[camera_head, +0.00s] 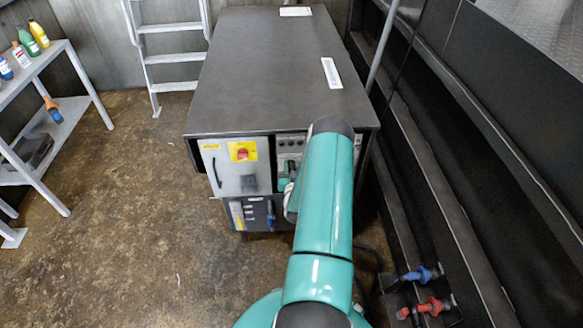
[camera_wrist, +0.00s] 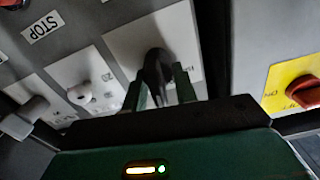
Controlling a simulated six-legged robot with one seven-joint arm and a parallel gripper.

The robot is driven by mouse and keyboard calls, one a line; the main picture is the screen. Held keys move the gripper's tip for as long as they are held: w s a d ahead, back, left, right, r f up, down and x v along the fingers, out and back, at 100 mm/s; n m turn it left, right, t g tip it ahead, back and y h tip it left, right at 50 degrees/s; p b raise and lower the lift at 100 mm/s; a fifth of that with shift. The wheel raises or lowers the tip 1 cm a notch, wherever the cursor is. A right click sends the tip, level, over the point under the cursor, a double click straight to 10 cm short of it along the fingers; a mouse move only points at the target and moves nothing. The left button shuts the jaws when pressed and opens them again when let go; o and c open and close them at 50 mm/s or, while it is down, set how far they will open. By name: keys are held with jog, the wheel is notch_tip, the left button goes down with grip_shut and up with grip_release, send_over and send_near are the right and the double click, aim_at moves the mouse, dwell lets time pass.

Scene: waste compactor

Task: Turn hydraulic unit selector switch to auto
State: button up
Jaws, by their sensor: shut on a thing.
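The selector switch is a black knob (camera_wrist: 155,68) on a light plate (camera_wrist: 122,45) in the wrist view. My gripper (camera_wrist: 158,84) has one green finger on each side of the knob and is shut on it. The lettering on the plate is mostly hidden or too blurred to read, so I cannot tell the position that the knob points to. In the head view the hydraulic unit (camera_head: 265,60) is a large dark cabinet with a control panel at its front. My arm covers the right part of that panel, and the switch is hidden there.
In the wrist view a white knob (camera_wrist: 82,93) and a STOP label (camera_wrist: 42,27) are left of the switch. A red rotary switch (camera_wrist: 302,92) on yellow is at the right. In the head view, shelves (camera_head: 32,120), a ladder (camera_head: 170,45) and valves (camera_head: 422,275) surround open floor.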

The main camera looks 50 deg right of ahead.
jog(key=m, duration=0.4)
jog(key=shift+s+d, duration=0.15)
jog(key=shift+s, duration=0.05)
jog(key=shift+s+d+f+m, duration=0.1)
jog(key=shift+m, duration=0.85)
jog(key=shift+f+m, duration=0.1)
jog(key=shift+m, duration=0.85)
jog(key=o, duration=0.6)
jog(key=v, duration=1.3)
jog(key=shift+s+a, duration=0.3)
